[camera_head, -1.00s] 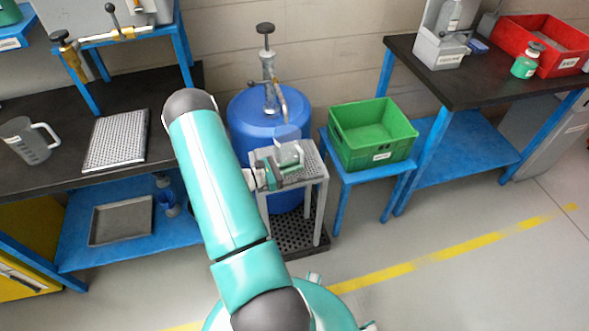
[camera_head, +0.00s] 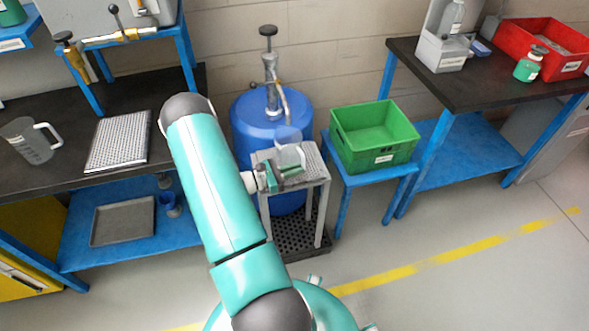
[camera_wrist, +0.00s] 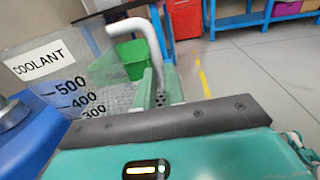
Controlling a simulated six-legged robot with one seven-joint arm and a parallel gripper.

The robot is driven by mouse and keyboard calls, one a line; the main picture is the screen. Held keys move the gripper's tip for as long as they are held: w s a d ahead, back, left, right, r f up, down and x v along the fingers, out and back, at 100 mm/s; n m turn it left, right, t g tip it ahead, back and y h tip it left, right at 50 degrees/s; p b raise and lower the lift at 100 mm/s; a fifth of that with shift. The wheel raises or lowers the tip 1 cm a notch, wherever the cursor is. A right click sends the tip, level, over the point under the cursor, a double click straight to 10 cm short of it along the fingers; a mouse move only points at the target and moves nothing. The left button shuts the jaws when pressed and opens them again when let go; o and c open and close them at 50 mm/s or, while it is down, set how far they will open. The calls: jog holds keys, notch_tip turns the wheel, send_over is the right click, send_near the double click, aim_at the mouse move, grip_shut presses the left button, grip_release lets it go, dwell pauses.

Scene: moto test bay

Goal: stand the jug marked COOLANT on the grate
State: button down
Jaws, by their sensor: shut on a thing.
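The jug marked COOLANT (camera_wrist: 42,62) is clear, with a white label, blue and black scale numbers and a pale handle (camera_wrist: 135,28). My gripper (camera_wrist: 160,92) is shut on its handle; the gripper also shows in the head view (camera_head: 286,173). In the head view the clear jug (camera_head: 290,153) is over the grate (camera_head: 314,168), the perforated top of a small grey stand before a blue drum. It looks upright. I cannot tell whether its base touches the grate. My gripper is at the grate's near side.
The blue drum (camera_head: 248,120) with a pump and spout stands close behind. A green bin (camera_head: 374,137) on a blue stand is just right. Another clear jug (camera_head: 32,145) and a perforated panel (camera_head: 118,140) are on the left bench. Open floor lies right.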

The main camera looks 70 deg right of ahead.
jog(key=shift+f, duration=0.4)
dwell(0.4)
jog(key=c, duration=1.4)
grip_release()
jog(key=v, duration=1.3)
jog(key=shift+w+a, duration=0.25)
jog(key=shift+w, duration=0.05)
